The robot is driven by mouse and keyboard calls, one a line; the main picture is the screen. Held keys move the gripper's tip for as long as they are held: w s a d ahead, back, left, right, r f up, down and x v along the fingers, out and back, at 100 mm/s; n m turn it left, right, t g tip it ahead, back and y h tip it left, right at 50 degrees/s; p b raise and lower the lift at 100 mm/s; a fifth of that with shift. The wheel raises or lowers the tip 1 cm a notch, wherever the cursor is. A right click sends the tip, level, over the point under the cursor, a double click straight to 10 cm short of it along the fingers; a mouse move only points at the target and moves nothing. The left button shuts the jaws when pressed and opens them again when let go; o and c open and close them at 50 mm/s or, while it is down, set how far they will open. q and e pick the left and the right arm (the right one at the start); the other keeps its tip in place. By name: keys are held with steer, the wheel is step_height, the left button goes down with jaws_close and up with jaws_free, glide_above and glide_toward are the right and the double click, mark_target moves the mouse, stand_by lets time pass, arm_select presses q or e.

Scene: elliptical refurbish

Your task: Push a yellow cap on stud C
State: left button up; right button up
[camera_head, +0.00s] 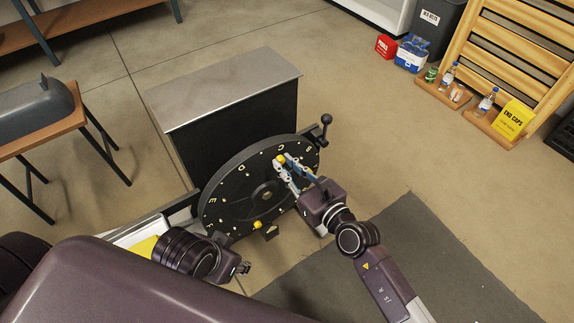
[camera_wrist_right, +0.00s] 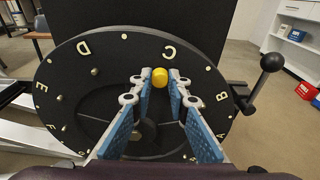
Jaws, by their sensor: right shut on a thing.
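A black lettered dial (camera_head: 235,185) with pale letters and small studs stands upright before me. The letter C (camera_wrist_right: 170,52) shows near its top in the right wrist view. My right gripper (camera_head: 284,163) is shut on a yellow cap (camera_wrist_right: 160,77), held between its fingertips just below the letter C, at the dial face. The cap hides whatever stud is behind it; I cannot tell whether it is seated. Another yellow cap (camera_head: 257,224) is at the dial's lower edge. My left gripper (camera_head: 244,268) is low in front of the dial, its fingers too small to judge.
A crank with a black ball handle (camera_head: 326,119) sticks out at the dial's right. A dark cabinet with a grey top (camera_head: 225,88) stands behind. A yellow END CAPS sign (camera_head: 513,119) and bottles are far right. An orange-topped table (camera_head: 40,132) is left.

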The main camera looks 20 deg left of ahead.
steer(key=shift+w+a, duration=0.15)
steer(key=o, duration=0.7)
steer(key=shift+s+d, duration=0.2)
steer(key=shift+d, duration=0.05)
steer(key=v, duration=1.1)
steer(key=shift+s+d, duration=0.1)
steer(key=shift+d, duration=0.1)
